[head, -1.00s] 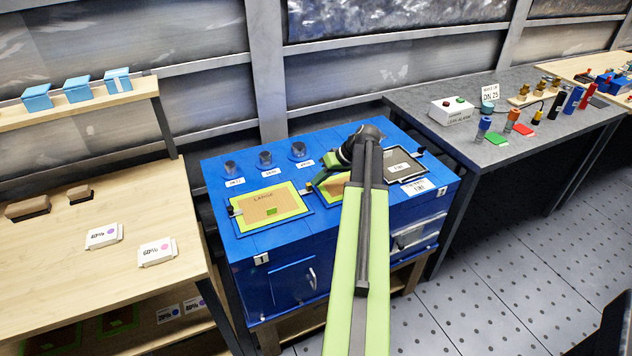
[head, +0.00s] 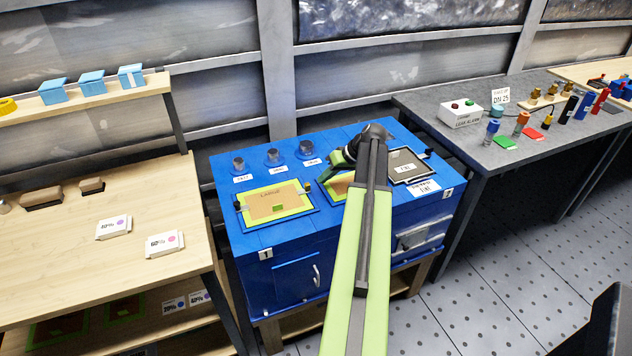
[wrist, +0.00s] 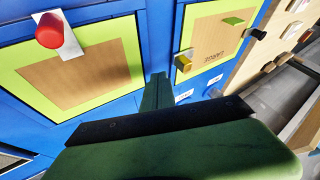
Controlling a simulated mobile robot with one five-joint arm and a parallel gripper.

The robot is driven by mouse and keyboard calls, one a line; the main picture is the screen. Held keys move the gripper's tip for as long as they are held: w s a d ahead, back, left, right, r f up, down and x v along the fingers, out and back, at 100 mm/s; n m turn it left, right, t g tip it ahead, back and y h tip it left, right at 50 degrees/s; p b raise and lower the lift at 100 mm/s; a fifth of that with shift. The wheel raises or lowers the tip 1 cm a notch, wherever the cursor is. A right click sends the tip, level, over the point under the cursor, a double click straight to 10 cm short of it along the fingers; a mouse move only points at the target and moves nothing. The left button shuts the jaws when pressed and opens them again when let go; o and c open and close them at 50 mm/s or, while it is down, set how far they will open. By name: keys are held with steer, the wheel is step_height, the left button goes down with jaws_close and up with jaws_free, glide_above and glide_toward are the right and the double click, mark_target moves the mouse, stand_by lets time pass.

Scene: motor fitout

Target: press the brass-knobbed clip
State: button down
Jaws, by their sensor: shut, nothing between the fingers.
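The blue bench (head: 300,243) has framed panels on top. The left panel (head: 262,203), with a green border and brown board, shows in the wrist view at upper right (wrist: 214,42). A clip with a brass-yellow knob (wrist: 183,63) sits on that panel's near edge, and a black-knobbed clip (wrist: 258,34) on its opposite edge. A red-knobbed clip (wrist: 50,31) is on the middle panel (wrist: 85,70). My gripper (wrist: 157,92) is shut and empty, pointing at the blue strip between these panels, beside the brass knob and apart from it in the picture. In the head view my arm partly hides the middle panel.
Dark round knobs (head: 272,156) stand along the bench's back edge. A dark panel (head: 407,166) lies right of my arm. A wooden table (head: 75,260) with small boxes stands left. A grey table (head: 465,140) with coloured bottles and a button box (head: 461,112) stands right.

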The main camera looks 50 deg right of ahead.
steer(key=p+v, duration=0.7)
steer(key=v, duration=0.3)
steer(key=shift+s+d+p, duration=0.3)
steer(key=shift+p, duration=0.05)
